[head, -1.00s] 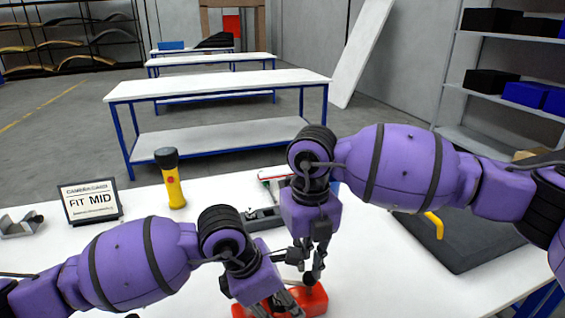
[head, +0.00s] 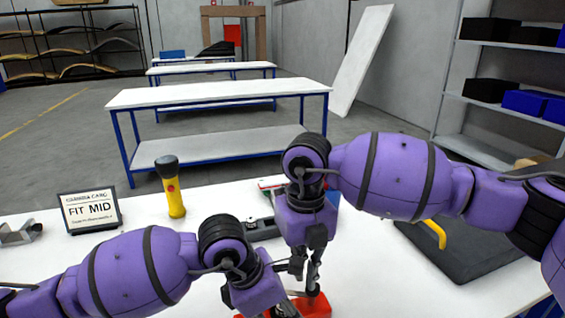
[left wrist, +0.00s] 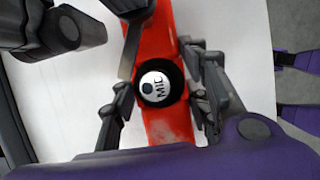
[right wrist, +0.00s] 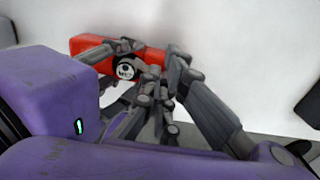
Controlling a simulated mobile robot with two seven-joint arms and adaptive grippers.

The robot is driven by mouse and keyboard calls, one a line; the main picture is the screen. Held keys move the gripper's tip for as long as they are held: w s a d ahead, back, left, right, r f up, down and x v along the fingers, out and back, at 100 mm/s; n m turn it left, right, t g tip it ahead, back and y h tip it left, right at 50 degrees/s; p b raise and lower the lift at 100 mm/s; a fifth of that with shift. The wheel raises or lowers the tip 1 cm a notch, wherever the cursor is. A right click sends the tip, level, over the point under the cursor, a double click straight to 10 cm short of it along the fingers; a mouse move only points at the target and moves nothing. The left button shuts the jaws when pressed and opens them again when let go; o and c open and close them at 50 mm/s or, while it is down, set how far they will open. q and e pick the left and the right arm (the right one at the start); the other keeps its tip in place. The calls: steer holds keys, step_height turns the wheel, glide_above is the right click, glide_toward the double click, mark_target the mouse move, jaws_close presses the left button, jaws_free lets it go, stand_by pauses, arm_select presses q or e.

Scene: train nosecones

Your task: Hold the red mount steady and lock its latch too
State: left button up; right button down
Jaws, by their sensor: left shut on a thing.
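The red mount (head: 316,306) lies on the white table at the bottom of the head view, partly hidden by my grippers. In the left wrist view the red mount (left wrist: 160,30) runs between the fingers of my left gripper (left wrist: 155,105), which is shut on it. A round black part with a white "MID" label (left wrist: 157,83) sits on the mount. My right gripper (head: 313,277) points down at the mount's upper side, close to it or touching. In the right wrist view the fingers of both grippers overlap in front of the mount (right wrist: 150,55). The latch cannot be made out clearly.
A yellow flashlight (head: 172,190) stands upright left of my arms, with a "FIT MID" sign (head: 90,209) farther left. A grey metal part (head: 18,232) lies at the left edge. A dark mat (head: 470,250) with a yellow handle (head: 434,234) lies right.

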steer(key=shift+w+d+r, duration=0.1)
steer(key=shift+r, duration=1.2)
steer(key=shift+w+d+r, duration=0.1)
steer(key=shift+r, duration=1.15)
steer(key=shift+s+d+f+m, duration=0.1)
steer(key=shift+d+f+m, duration=0.4)
steer(key=shift+f+m, duration=0.55)
steer(key=shift+d+f+m, duration=0.45)
steer(key=shift+f+m, duration=0.5)
steer(key=shift+f, duration=0.05)
steer(key=shift+s+d+f+m, duration=0.1)
steer(key=shift+d+f+m, duration=0.4)
steer(key=shift+f+m, duration=0.55)
